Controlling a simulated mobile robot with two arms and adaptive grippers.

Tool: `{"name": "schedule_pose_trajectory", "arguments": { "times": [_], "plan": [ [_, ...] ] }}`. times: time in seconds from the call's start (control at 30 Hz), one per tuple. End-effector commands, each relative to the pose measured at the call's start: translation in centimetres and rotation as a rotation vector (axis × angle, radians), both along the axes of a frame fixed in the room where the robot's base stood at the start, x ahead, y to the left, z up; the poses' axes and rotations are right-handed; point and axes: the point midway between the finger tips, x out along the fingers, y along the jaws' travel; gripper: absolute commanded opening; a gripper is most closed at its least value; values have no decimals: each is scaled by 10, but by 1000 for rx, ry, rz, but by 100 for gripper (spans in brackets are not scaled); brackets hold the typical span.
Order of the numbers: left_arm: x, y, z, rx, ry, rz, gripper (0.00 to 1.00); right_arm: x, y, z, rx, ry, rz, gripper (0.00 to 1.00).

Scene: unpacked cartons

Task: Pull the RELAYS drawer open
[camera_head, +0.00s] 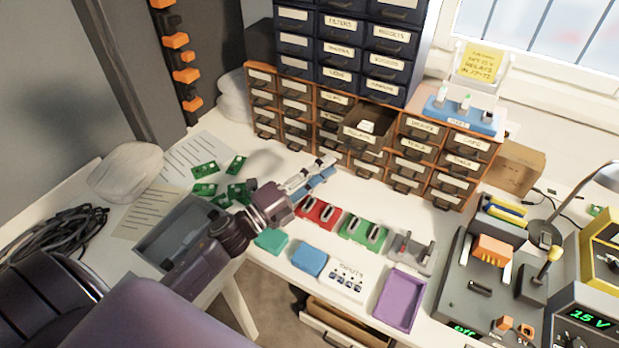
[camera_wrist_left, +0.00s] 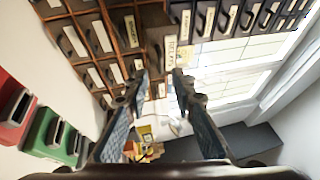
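The RELAYS drawer (camera_head: 362,137) sits in the top row of the orange-brown drawer cabinet and stands out from its neighbours. White pieces (camera_head: 366,125) show inside it. Its label also shows in the left wrist view (camera_wrist_left: 170,50), between and beyond the fingertips. My left gripper (camera_head: 331,165) is in front of the cabinet, to the lower left of the drawer front in the head view. Its fingers (camera_wrist_left: 159,74) are apart, with nothing visibly held between them. Contact with the drawer handle cannot be made out. My right gripper is not in view.
Dark blue drawers (camera_head: 338,52) stand on the orange-brown cabinet (camera_head: 310,97). Red (camera_head: 318,212) and green (camera_head: 350,233) holders and a purple tray (camera_head: 400,298) lie on the bench. A blue vial rack (camera_head: 462,119) stands to the right of the dark drawers.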

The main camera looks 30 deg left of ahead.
Motion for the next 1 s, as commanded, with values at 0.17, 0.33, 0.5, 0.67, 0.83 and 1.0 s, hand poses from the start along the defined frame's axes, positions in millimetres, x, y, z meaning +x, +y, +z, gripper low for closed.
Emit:
{"name": "schedule_pose_trajectory", "arguments": {
  "times": [0.17, 0.33, 0.5, 0.67, 0.83, 1.0],
  "plan": [
    [-26, 12, -6, 0, 2, 1, 24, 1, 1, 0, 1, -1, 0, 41],
    [-39, 18, -8, 0, 0, 1, 24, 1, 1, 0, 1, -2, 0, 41],
    [-42, 20, -8, 0, -1, 0, 24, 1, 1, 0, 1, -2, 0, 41],
    [-42, 20, -8, 0, -1, 0, 24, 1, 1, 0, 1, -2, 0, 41],
    [-42, 20, -8, 0, -1, 0, 24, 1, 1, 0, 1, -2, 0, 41],
    [-42, 20, -8, -1, -1, 1, 24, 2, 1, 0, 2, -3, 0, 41]
  ]
}}
